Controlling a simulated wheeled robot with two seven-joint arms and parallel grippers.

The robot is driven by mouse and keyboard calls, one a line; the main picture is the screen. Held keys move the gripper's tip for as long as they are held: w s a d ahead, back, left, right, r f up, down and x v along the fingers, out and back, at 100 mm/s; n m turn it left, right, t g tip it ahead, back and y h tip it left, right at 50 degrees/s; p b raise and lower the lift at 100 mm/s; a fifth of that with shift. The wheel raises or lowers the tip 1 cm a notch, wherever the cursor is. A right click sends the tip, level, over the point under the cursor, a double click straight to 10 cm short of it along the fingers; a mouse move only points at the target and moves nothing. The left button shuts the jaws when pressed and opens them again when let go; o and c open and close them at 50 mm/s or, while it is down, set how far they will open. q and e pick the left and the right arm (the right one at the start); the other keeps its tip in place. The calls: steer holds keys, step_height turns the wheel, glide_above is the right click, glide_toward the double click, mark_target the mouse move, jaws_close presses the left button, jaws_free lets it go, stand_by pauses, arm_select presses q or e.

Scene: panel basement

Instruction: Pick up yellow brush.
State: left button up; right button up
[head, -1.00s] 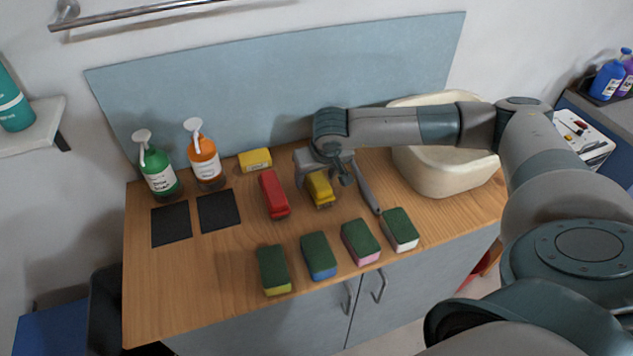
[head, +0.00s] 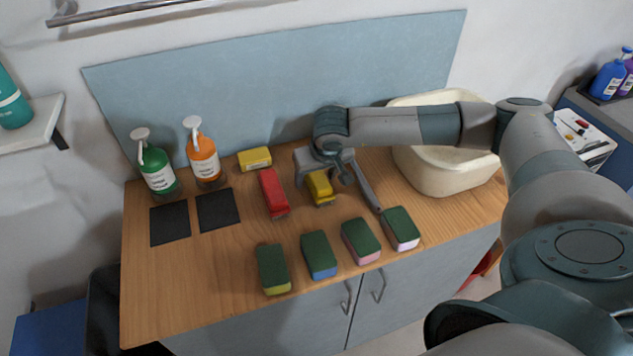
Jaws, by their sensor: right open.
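The yellow brush (head: 319,187) lies on the wooden counter (head: 220,274), right of the red brush (head: 273,193). My right gripper (head: 335,182) is open over the yellow brush. One finger is on its left side and the other extends along its right, toward the front. The gripper's body hides the brush's back end. I cannot tell whether the fingers touch it. My left gripper is not in the head view.
Several green-topped sponges (head: 320,254) line the counter's front. A white basin (head: 445,170) stands right under my right arm. Two black pads (head: 170,223) lie left.

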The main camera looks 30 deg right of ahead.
stand_by(0.4)
steer(key=c, duration=1.2)
steer(key=shift+r, duration=0.1)
